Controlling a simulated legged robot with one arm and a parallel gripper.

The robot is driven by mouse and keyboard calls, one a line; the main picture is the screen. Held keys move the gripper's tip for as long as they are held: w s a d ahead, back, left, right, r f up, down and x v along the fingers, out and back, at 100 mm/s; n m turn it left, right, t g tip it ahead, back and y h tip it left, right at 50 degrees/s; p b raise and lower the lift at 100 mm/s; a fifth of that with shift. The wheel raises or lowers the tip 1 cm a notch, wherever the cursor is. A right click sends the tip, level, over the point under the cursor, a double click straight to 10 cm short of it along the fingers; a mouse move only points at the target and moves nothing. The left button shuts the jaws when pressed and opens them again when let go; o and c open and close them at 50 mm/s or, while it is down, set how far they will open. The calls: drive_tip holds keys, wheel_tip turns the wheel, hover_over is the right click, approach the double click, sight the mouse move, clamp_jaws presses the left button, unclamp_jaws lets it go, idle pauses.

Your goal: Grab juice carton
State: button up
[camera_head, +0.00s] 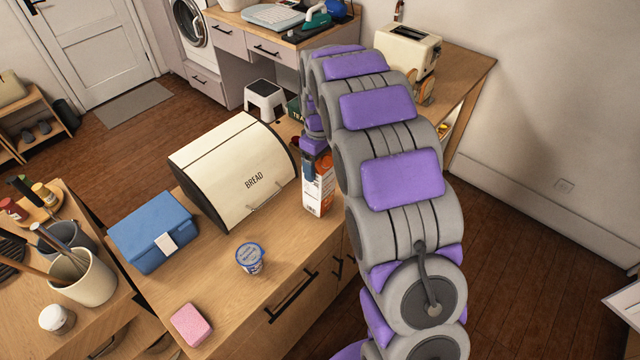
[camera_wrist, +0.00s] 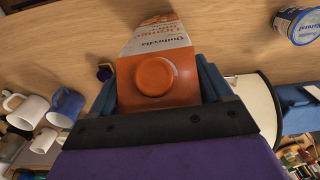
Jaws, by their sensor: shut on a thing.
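The juice carton (camera_head: 318,190) is orange and white and stands upright on the wooden counter, just right of the bread box. My gripper (camera_head: 315,150) reaches down onto its top from above, and my arm hides part of it. In the wrist view the carton (camera_wrist: 160,50) with its round orange cap sits between the blue fingers of my gripper (camera_wrist: 160,88). The fingers are shut on the carton. I cannot tell whether its base touches the counter.
A cream bread box (camera_head: 232,170) stands close left of the carton. A blue lunch box (camera_head: 153,231), a yogurt cup (camera_head: 250,258) and a pink sponge (camera_head: 191,324) are on the same counter (camera_head: 225,310). A toaster (camera_head: 407,52) stands behind my arm. The counter's front right stretch is clear.

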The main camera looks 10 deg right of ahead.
drive_tip(key=shift+a, duration=0.9)
drive_tip(key=c, duration=0.4)
drive_tip(key=shift+c, duration=0.9)
drive_tip(key=shift+d, duration=0.35)
clamp_jaws()
drive_tip(key=shift+w+d, duration=0.1)
drive_tip(key=shift+d, duration=0.3)
drive_tip(key=shift+a+r, duration=0.1)
